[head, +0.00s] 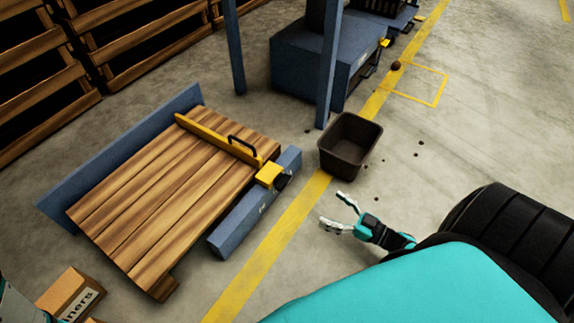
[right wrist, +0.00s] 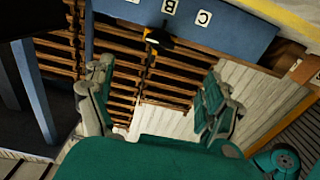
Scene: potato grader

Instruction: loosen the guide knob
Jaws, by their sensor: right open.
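The guide knob is a dark knob (head: 283,181) on the outer end of the yellow block (head: 269,174) at the blue side rail (head: 245,214). In the right wrist view the dark knob (right wrist: 158,39) shows near the top, beyond my fingers, with some yellow beside it. The yellow guide bar (head: 215,138) with a dark handle lies across the wooden slatted bed. My right gripper (head: 332,209) is open and empty, to the right of the knob and apart from it. It also shows open in the right wrist view (right wrist: 155,95). My left gripper is not in view.
A dark bin (head: 347,145) stands on the floor beyond my right gripper. A blue post (head: 329,70) and blue machine (head: 290,58) stand behind it. A cardboard box (head: 70,294) is at lower left. Small dark lumps lie on the otherwise clear floor at right.

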